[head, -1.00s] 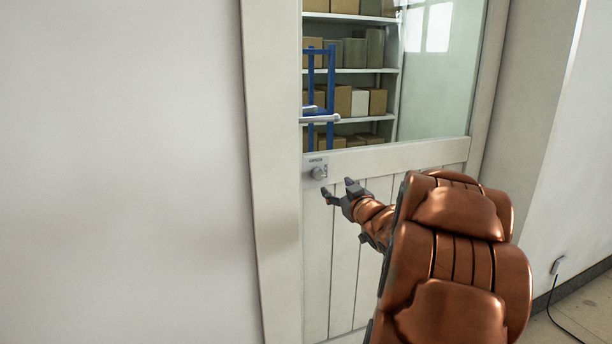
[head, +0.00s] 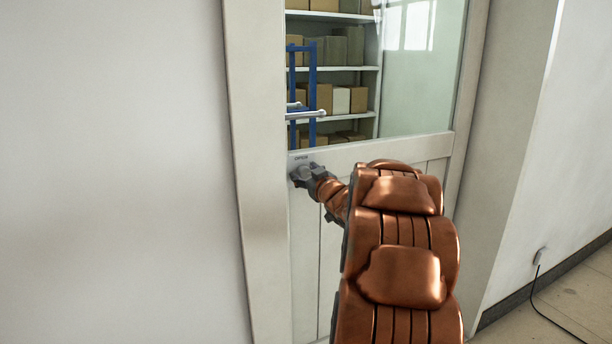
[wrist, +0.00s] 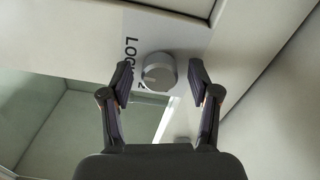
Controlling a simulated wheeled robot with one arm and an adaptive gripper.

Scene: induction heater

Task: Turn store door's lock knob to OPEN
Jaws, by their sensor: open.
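The store door (head: 400,149) is white with a glass upper pane and looks shut. Its lock knob (wrist: 159,72) is a round grey knob on a pale plate (wrist: 140,40) in the wrist view; the plate bears lettering that reads "LOC", the rest partly hidden. My gripper (wrist: 160,82) is open, with one finger on each side of the knob and a gap showing on both sides. In the head view my gripper (head: 303,175) covers the knob, and only the plate's top (head: 301,159) with small lettering shows.
A pale door handle (head: 305,115) sticks out just above the lock plate. Behind the glass are shelves with boxes (head: 325,98) and a blue frame (head: 313,80). A plain wall (head: 110,170) lies left of the door frame (head: 255,170).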

